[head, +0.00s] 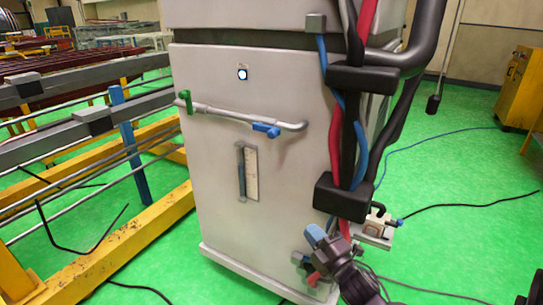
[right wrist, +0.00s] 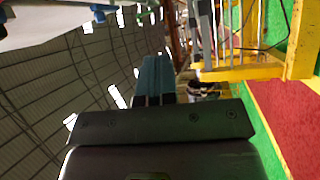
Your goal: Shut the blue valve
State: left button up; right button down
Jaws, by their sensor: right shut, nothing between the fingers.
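The blue valve (head: 265,129) is a small blue lever on a grey pipe (head: 230,114) across the front of a white cabinet (head: 210,180). The lever lies roughly along the pipe, near its right bend. My right gripper (head: 314,234) is below and to the right of the valve, near the cabinet's lower right edge, apart from the valve. Its blue fingers are shut and empty; they also show shut in the right wrist view (right wrist: 156,62). A small blue piece at that view's top left may be the valve; I cannot tell. My left gripper is not in view.
A green handle (head: 185,97) is at the pipe's left end, and a gauge (head: 251,174) is below the pipe. A small fitting (head: 376,227) stands out at the cabinet's right. Yellow and grey racks (head: 130,240) stand close on the left.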

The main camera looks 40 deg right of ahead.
pick_arm(q)
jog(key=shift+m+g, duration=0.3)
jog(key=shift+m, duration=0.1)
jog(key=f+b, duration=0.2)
jog(key=b, duration=0.1)
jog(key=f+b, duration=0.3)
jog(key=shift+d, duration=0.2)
pick_arm(e)
jog(key=w+d+r+n+t+y, duration=0.1)
jog(key=w+d+r+n+y, duration=0.2)
jog(key=n, duration=0.9)
jog(key=w+d+r+n+t+y, duration=0.2)
jog(key=w+n+y, duration=0.4)
jog(key=n, duration=0.6)
jog(key=shift+w+d+r+t+y, duration=0.35)
jog(key=shift+d+y, duration=0.3)
jog(key=shift+y, duration=0.25)
jog(key=shift+w+r, duration=0.1)
send_near(264, 131)
jog(key=w+a, duration=0.2)
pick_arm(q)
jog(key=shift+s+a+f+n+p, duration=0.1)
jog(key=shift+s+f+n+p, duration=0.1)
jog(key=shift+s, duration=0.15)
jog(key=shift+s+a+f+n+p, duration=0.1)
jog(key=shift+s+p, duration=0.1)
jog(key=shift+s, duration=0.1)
pick_arm(e)
jog(key=shift+r, duration=1.4)
